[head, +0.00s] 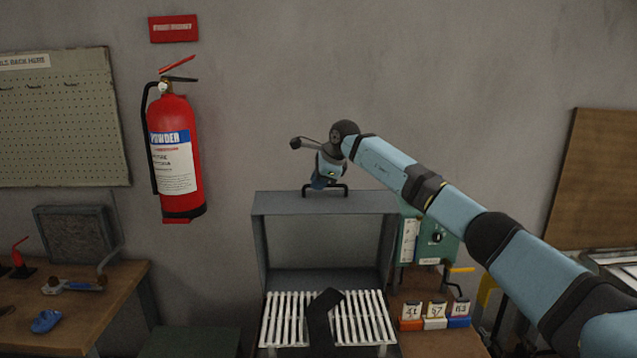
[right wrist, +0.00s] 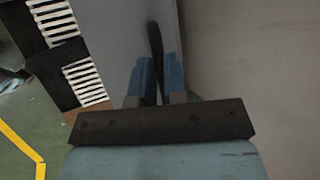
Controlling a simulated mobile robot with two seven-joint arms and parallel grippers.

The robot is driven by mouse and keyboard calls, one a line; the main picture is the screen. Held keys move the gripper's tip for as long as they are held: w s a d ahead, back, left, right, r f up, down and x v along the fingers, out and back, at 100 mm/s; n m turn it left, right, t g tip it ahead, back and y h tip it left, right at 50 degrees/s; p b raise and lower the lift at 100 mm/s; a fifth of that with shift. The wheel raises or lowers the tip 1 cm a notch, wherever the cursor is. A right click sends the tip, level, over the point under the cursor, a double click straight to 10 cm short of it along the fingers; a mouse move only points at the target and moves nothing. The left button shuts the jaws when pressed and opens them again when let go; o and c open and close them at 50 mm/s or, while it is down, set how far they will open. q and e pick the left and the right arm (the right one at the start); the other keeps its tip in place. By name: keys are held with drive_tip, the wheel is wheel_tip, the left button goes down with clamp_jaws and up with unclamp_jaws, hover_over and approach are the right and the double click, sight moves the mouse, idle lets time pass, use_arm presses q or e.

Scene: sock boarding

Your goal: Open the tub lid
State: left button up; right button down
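The grey tub lid (head: 325,203) stands raised above the white slatted rack (head: 279,318), its hollow inner side facing me. A dark bar handle (head: 342,188) sits on its top edge. My right gripper (head: 321,183) is at this handle. In the right wrist view, the blue fingertips of my right gripper (right wrist: 158,80) are close together on either side of the dark handle (right wrist: 155,45) and look shut on it. The grey lid panel (right wrist: 112,40) lies beside them. My left gripper is not in view.
A black sock-like strip (head: 322,315) lies over the slats. A green control box (head: 428,240) and small numbered blocks (head: 434,323) stand to the right. A fire extinguisher (head: 175,155) hangs on the wall. A wooden bench (head: 110,290) stands left.

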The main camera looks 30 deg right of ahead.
drive_tip(key=c, duration=1.2)
unclamp_jaws()
drive_tip(key=shift+o, duration=0.2)
drive_tip(key=b+v, duration=0.1)
drive_tip(key=v, duration=1.3)
